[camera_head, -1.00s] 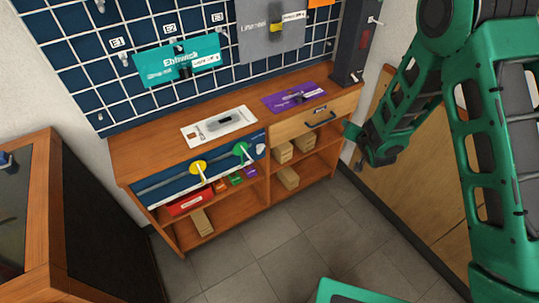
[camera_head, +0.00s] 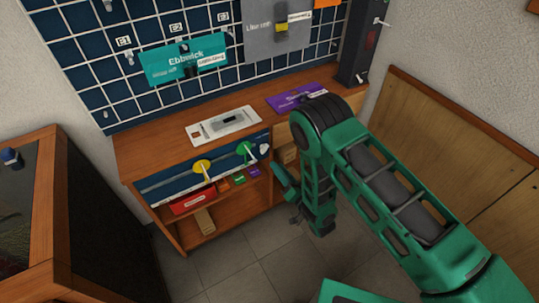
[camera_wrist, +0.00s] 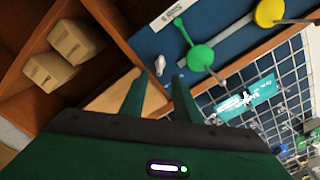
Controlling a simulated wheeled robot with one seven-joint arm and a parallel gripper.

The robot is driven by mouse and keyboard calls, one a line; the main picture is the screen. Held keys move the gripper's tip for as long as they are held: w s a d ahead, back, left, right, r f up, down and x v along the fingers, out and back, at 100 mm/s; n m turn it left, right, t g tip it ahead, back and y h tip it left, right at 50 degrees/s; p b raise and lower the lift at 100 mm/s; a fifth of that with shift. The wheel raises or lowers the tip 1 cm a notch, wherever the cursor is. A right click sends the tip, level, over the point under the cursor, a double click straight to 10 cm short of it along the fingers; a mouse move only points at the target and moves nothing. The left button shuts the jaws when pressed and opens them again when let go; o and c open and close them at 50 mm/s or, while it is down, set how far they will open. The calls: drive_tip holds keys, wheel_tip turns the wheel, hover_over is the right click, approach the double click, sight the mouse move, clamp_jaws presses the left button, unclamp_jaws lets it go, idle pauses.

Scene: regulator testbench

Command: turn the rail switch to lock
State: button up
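A blue rail panel (camera_head: 170,188) spans the front of the wooden bench. A small white knob (camera_head: 262,149) sits at its right end; it may be the rail switch, but its marking is too small to read. In the wrist view this white knob (camera_wrist: 160,65) lies just beyond and between my fingertips, with no clear contact. A green disc with a lever (camera_head: 245,150) and a yellow disc with a lever (camera_head: 201,166) sit along the rail. My gripper (camera_wrist: 159,79) is open and empty, its two fingers apart. In the head view it is low in front of the bench, right of the panel.
Open shelves below hold wooden blocks (camera_wrist: 75,40) and a red box (camera_head: 192,201). The bench top carries a white plate (camera_head: 222,125) and a purple card (camera_head: 297,96). A wooden cabinet (camera_head: 38,215) stands at left. The floor between is clear.

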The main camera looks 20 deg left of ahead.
sight(265, 149)
drive_tip(key=x, duration=0.8)
drive_tip(key=shift+w+a, duration=0.3)
clamp_jaws()
drive_tip(key=shift+d, duration=0.1)
